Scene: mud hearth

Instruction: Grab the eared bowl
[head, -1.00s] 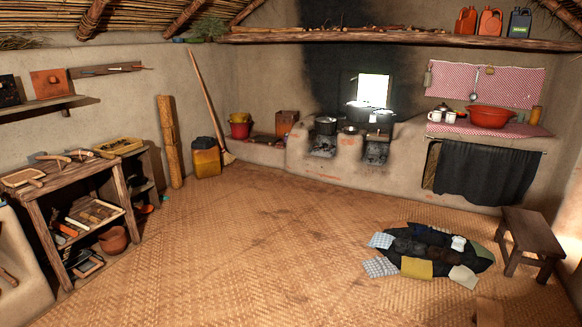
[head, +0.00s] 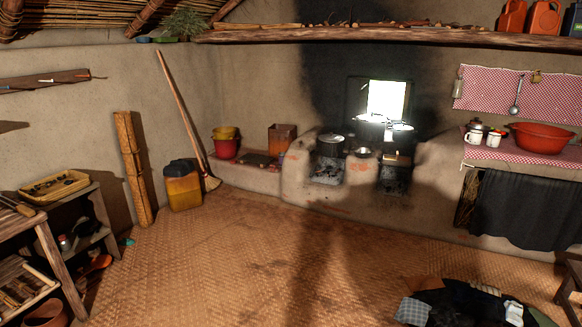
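I cannot make out for sure which thing is the eared bowl. A wide orange-red basin (head: 540,138) sits on the checked cloth of the counter at the right. A small metal bowl or pan (head: 365,153) sits on the clay hearth (head: 300,170), right of a dark pot (head: 331,146). A red bowl or bucket (head: 226,149) with a yellow one (head: 225,133) stands on the low ledge left of the hearth. Ears cannot be told on any of these at this distance. Neither of my grippers shows in the head view.
The woven floor (head: 220,260) is clear up to the hearth. A pile of clothes (head: 465,305) lies at the lower right, near a wooden stool (head: 570,285). A wooden shelf unit (head: 60,260) stands at the left. A yellow jerrycan (head: 183,190) stands by the wall.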

